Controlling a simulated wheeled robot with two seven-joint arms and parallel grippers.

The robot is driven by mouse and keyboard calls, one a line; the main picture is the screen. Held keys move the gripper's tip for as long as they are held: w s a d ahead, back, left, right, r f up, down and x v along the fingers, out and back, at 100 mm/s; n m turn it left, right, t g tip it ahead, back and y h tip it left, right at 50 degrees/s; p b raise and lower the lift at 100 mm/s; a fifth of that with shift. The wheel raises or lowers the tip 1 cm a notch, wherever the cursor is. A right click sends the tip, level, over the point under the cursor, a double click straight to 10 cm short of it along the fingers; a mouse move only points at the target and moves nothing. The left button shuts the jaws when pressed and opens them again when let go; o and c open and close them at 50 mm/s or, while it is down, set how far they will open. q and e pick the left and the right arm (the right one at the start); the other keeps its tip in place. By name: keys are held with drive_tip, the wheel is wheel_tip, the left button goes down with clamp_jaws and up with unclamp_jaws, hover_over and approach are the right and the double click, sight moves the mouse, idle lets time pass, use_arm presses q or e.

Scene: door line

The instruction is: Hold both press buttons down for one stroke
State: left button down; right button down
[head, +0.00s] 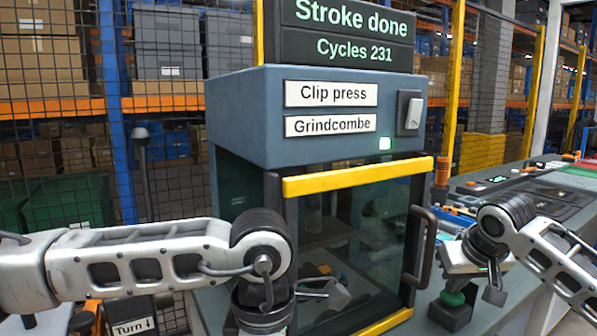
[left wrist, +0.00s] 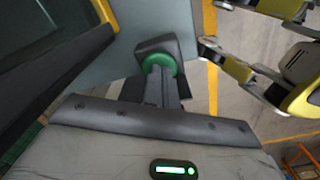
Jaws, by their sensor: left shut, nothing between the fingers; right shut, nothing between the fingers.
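The sign (head: 345,30) above reads "Stroke done" and "Cycles 231". A green press button (head: 454,298) on a dark housing stands at the lower right. My right gripper (head: 458,284) is shut and empty, tips down right over it; contact is hard to tell. In the left wrist view, my left gripper (left wrist: 163,78) is shut and empty, its tips at another green button (left wrist: 165,57), seemingly against it. My left forearm hides that button in the head view.
The press has a glass door with a yellow top bar (head: 358,176) and a dark handle (head: 421,245). A bench (head: 530,185) with parts runs off to the right. Mesh fencing and shelves with boxes (head: 40,60) stand behind. A "Turn" sign (head: 130,327) is at the lower left.

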drive_tip(key=shift+r, duration=3.1)
